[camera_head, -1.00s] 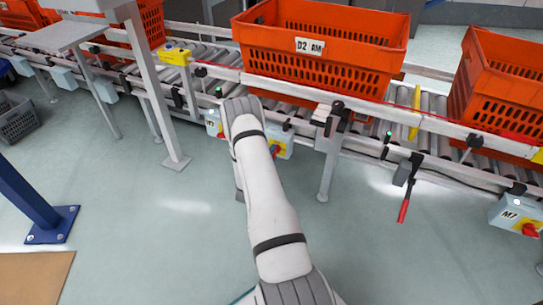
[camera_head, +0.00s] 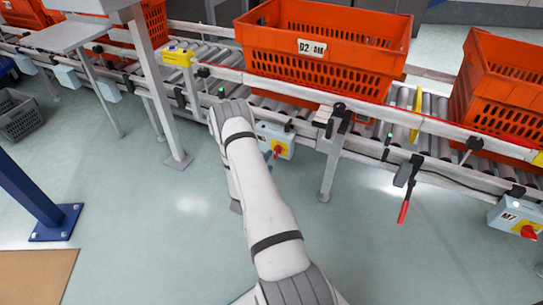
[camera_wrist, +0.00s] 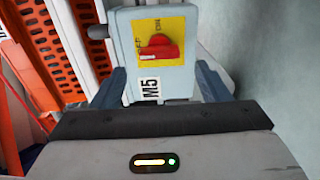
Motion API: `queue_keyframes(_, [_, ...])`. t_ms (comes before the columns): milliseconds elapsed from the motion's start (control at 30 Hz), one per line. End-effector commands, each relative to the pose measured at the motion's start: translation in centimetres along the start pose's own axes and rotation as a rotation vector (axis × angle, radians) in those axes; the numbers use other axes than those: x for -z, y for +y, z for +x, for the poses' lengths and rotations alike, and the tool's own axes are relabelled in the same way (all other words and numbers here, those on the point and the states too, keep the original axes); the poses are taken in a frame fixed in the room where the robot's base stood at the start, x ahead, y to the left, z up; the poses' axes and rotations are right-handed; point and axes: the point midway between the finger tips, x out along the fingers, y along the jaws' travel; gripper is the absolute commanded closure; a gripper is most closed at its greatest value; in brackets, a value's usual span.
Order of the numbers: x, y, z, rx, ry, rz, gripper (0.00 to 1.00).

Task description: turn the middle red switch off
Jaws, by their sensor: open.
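The middle red switch (camera_head: 277,152) is on a grey box with a yellow plate, under the conveyor's front rail. In the wrist view the red knob (camera_wrist: 157,48) sits on its yellow plate, with ON above it and OFF at its left. The box (camera_wrist: 180,82) is labelled M5. My gripper (camera_wrist: 160,72) is open and empty, its two blue-grey fingers on either side of the lower box, below the knob. I cannot tell whether they touch the box. In the head view my arm hides most of the gripper.
An orange tote (camera_head: 320,50) labelled D2 AM stands on the roller conveyor above the switch. A red-handled lever (camera_head: 404,207) hangs to the right. Another switch box (camera_head: 512,217), labelled M7, is at far right. The floor in front is clear.

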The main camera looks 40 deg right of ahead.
Motion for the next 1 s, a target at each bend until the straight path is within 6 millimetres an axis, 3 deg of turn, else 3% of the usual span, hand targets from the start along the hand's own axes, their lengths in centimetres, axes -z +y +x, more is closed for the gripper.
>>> queue_keyframes(100, [0.1, 0.1, -1.8, 0.002, 0.002, -0.002, 0.31])
queue_keyframes(233, [0.0, 0.1, -2.8, 0.000, 0.001, -0.002, 0.31])
queue_keyframes(800, [0.1, 0.1, -3.0, 0.000, 0.000, 0.002, 0.31])
queue_keyframes(867, [0.3, 0.7, -2.9, 0.009, 0.005, 0.016, 0.31])
queue_keyframes(1000, [2.6, 4.7, -2.3, 0.079, 0.046, 0.119, 0.31])
